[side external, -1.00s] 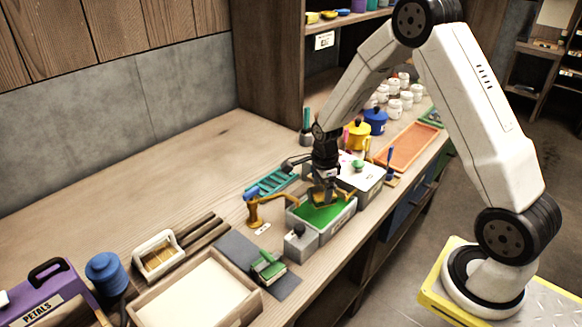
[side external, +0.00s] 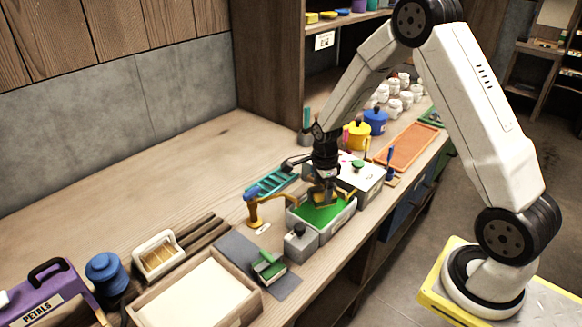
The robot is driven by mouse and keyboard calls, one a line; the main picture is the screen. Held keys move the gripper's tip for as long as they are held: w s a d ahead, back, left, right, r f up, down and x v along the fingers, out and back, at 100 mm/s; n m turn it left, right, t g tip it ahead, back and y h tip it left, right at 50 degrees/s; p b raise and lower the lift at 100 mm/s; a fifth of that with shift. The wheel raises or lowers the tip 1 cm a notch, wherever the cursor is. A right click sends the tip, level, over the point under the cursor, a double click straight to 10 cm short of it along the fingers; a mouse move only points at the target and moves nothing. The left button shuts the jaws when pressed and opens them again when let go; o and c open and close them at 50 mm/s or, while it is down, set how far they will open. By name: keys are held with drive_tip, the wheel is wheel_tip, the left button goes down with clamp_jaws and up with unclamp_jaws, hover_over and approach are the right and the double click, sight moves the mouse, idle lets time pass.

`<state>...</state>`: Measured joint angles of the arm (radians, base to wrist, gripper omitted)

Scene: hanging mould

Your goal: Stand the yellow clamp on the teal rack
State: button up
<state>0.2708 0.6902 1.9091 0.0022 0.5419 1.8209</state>
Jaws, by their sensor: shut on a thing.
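My gripper (side external: 324,198) points down over the grey vat with green contents (side external: 322,216). It is shut on a small yellow thing (side external: 318,202), which looks like the yellow clamp, low over the green surface. Its lower part is partly hidden by the fingers, and I cannot tell whether it touches the green. The teal rack (side external: 274,183) lies on the bench behind and left of the vat. A blue piece rests at its left end, and its slots otherwise look empty.
An amber bent-arm stand (side external: 255,212) stands between the rack and the vat's left side. A grey box with a dark knob (side external: 301,240) is in front of the vat. A white-topped box (side external: 362,178) is at the right. The bench at the back left is clear.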

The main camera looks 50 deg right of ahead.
drive_tip(key=w+r+n, duration=0.2)
drive_tip(key=w+r, duration=0.3)
drive_tip(key=r, duration=0.2)
drive_tip(key=shift+w+d+f, duration=0.4)
drive_tip(key=shift+w+f, duration=1.2)
drive_tip(key=shift+w, duration=0.6)
drive_tip(key=shift+w+d+f, duration=0.45)
drive_tip(key=shift+w+f, duration=1.15)
drive_tip(key=shift+w, duration=0.6)
drive_tip(key=shift+w+d+f, duration=0.4)
drive_tip(key=shift+w+f, duration=1.2)
drive_tip(key=shift+w, duration=0.6)
drive_tip(key=shift+w+f, duration=0.1)
drive_tip(key=shift+f, duration=0.05)
drive_tip(key=shift+w+f, duration=0.1)
drive_tip(key=shift+f, duration=1.5)
drive_tip(key=shift+f, duration=0.1)
